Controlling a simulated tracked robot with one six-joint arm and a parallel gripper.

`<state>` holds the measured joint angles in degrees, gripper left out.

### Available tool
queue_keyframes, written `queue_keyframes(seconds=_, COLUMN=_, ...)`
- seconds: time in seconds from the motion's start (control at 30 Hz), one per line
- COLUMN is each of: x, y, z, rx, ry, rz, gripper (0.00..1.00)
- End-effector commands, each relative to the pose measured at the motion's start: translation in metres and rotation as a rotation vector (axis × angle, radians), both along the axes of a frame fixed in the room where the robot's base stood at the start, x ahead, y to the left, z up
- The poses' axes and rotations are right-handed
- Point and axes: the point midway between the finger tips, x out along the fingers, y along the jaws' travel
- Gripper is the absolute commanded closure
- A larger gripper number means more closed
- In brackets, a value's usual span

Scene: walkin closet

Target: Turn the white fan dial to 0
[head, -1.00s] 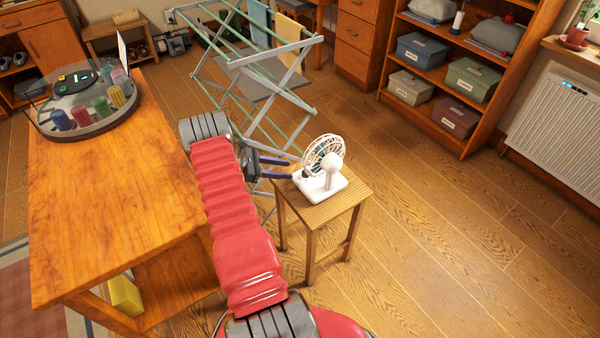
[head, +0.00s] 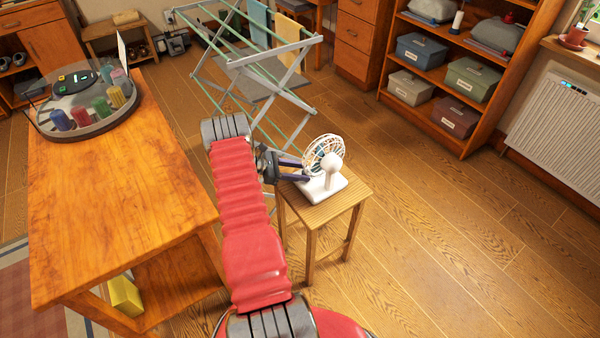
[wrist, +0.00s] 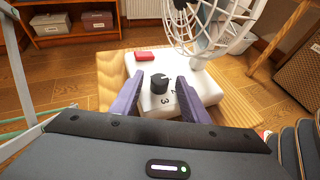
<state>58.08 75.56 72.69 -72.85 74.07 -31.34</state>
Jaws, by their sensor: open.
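The white fan (head: 322,163) stands on a small wooden stool (head: 325,211). In the wrist view its white base (wrist: 185,92) carries a black dial (wrist: 159,83), a red switch (wrist: 144,56) and the numerals 2 and 3 on the near side of the dial. A light mark on the dial's top points to the right; the 0 cannot be made out. My gripper (wrist: 163,98) is open, with one purple finger on each side of the dial, low over the base. I cannot tell whether either finger touches the dial. In the head view my gripper (head: 297,170) reaches the fan's left side.
A wooden table (head: 120,190) stands to the left, a drying rack (head: 265,75) behind the stool, and a shelf with boxes (head: 440,75) at the back right. Floor right of the stool is clear.

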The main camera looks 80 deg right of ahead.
Motion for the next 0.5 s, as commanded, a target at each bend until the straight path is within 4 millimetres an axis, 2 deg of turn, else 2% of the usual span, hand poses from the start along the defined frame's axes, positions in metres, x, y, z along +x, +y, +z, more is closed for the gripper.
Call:
queue_keyframes(seconds=0.27, x=-0.0005, y=-0.0006, z=-0.0003, rx=0.000, ry=0.000, rz=0.001, gripper=0.59)
queue_keyframes(seconds=0.5, x=-0.0002, y=-0.0004, z=-0.0001, rx=0.000, ry=0.000, rz=0.001, gripper=0.76)
